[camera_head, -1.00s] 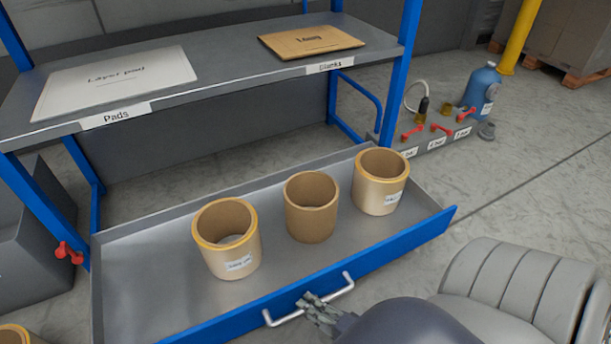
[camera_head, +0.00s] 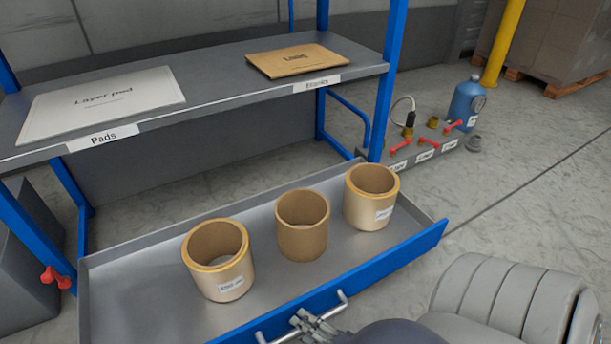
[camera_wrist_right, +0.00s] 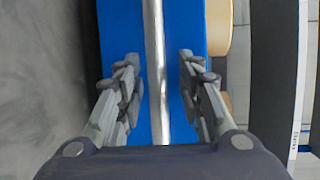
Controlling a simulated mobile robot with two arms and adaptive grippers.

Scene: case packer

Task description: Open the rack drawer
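The rack drawer (camera_head: 405,255) is a grey metal tray with a blue front. It stands pulled out from under the shelf, its inside in full view. A silver bar handle (camera_head: 338,302) runs along its front; it also shows in the right wrist view (camera_wrist_right: 153,40). My right gripper (camera_head: 303,321) is at the handle. In the right wrist view the fingers of my right gripper (camera_wrist_right: 159,62) stand apart on either side of the bar, with gaps showing. My left gripper is not in view.
Three tan cardboard rings (camera_head: 218,262) stand in the drawer. The shelf (camera_head: 215,85) above holds a white layer pad (camera_head: 100,102) and a brown blank (camera_head: 297,60). A blue bottle (camera_head: 466,102) and red-handled valves (camera_head: 428,142) are beyond the rack's right side.

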